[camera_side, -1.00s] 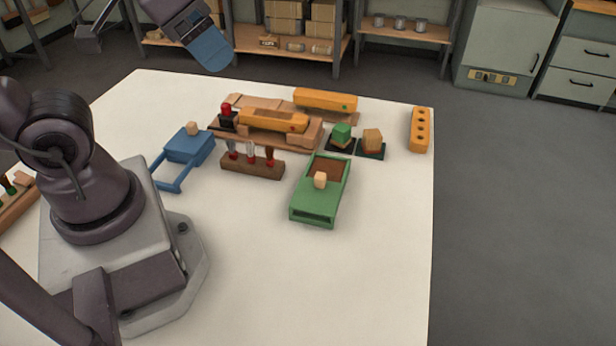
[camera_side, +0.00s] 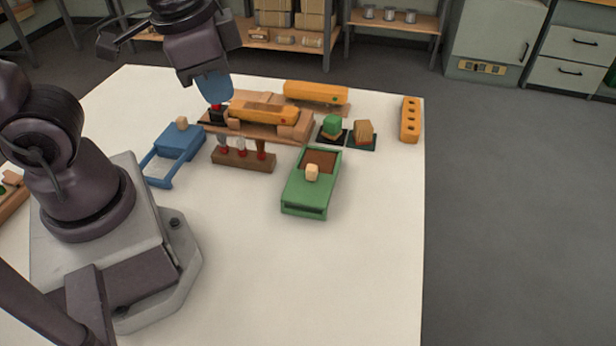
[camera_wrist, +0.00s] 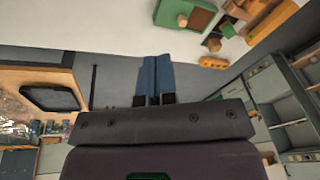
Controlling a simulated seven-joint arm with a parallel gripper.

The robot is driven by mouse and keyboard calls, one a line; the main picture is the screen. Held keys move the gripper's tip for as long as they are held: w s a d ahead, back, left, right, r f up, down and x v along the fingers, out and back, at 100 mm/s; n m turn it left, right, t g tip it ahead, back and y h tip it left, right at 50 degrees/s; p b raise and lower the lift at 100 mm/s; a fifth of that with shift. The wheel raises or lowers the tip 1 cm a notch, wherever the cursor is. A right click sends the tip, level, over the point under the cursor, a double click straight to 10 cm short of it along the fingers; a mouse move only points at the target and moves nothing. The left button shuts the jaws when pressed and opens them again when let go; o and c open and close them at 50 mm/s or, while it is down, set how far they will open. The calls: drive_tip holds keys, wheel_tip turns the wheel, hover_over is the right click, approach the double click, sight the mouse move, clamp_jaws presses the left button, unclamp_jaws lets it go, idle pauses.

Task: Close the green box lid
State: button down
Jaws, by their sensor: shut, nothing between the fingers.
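The green box (camera_side: 303,203) stands on the white table, right of its middle group of things. Its green lid (camera_side: 305,186), with a tan knob (camera_side: 312,172), covers the near part. The far part is open and shows a brown inside (camera_side: 322,158). My gripper (camera_side: 215,100), with blue fingers, is shut and empty. It is left of the box and beyond it, apart from it, in front of the wooden fixture in the picture. In the wrist view the shut fingers (camera_wrist: 157,60) point toward the table edge, and the green box (camera_wrist: 170,10) shows at the top, partly cut off.
A wooden fixture (camera_side: 290,133) with yellow parts lies behind the box. A brown tool rack (camera_side: 243,161) and a blue box with handle (camera_side: 177,146) are to its left. Small blocks (camera_side: 331,125) and a yellow holed bar (camera_side: 410,120) are beyond. The table's front is clear.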

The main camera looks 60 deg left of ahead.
wheel_tip(320, 180, down, 8)
drive_tip(key=d+m+g+y, duration=0.2)
drive_tip(key=m+y, duration=0.2)
drive_tip(key=m, duration=0.3)
drive_tip(key=m+t+y, duration=0.2)
drive_tip(key=m+t, duration=0.4)
drive_tip(key=m, duration=1.1)
approach(311, 177)
drive_tip(key=s+d+r, duration=0.2)
drive_tip(key=s+d, duration=0.2)
drive_tip(key=x, duration=0.9)
drive_tip(key=shift+s+f, duration=0.1)
drive_tip(key=shift+s, duration=0.05)
drive_tip(key=shift+w+a, duration=0.85)
drive_tip(key=shift+w, duration=0.1)
drive_tip(key=shift+w+a, duration=0.55)
drive_tip(key=shift+w, duration=0.05)
drive_tip(key=w+a, duration=0.7)
drive_tip(key=shift+a, duration=0.1)
